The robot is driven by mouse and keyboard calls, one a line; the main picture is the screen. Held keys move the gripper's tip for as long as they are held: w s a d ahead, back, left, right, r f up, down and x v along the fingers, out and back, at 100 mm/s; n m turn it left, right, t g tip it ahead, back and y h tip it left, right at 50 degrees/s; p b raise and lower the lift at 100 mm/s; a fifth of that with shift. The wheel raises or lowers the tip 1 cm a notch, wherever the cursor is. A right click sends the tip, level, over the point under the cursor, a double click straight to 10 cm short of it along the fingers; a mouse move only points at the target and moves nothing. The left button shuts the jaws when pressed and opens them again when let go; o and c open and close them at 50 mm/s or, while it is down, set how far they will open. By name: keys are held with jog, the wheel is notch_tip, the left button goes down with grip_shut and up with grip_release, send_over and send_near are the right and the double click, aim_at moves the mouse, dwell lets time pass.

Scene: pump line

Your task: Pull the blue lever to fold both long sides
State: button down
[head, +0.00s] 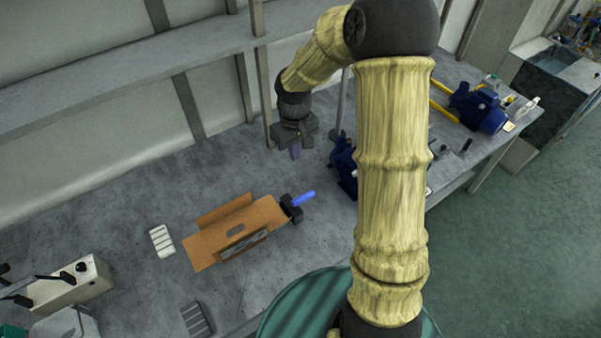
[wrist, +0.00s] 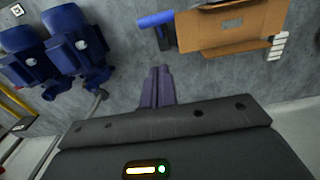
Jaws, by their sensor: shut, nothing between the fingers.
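The blue lever (head: 304,198) sticks out of a dark mount (head: 290,207) at the right end of the cardboard box (head: 228,234). It also shows in the wrist view (wrist: 157,19), near the top.
Blue pumps (wrist: 62,48) stand close to my gripper; another blue pump (head: 478,107) is farther right. A white slotted piece (head: 161,241) lies left of the box. A beige control box (head: 70,284) is at the lower left. The bench behind the cardboard box is clear.

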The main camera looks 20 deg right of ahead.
jog(key=shift+w+a, duration=0.1)
jog(key=shift+w, duration=0.1)
jog(key=p, duration=0.3)
send_near(297, 201)
jog(key=w+f, duration=0.4)
jog(key=w, duration=0.1)
jog(key=shift+s+d+f+p, duration=0.6)
jog(key=shift+s+d+f, duration=0.1)
jog(key=shift+f, duration=0.1)
jog(key=shift+s+d+f, duration=0.15)
jog(key=shift+s+f, duration=0.3)
jog(key=shift+f, duration=0.2)
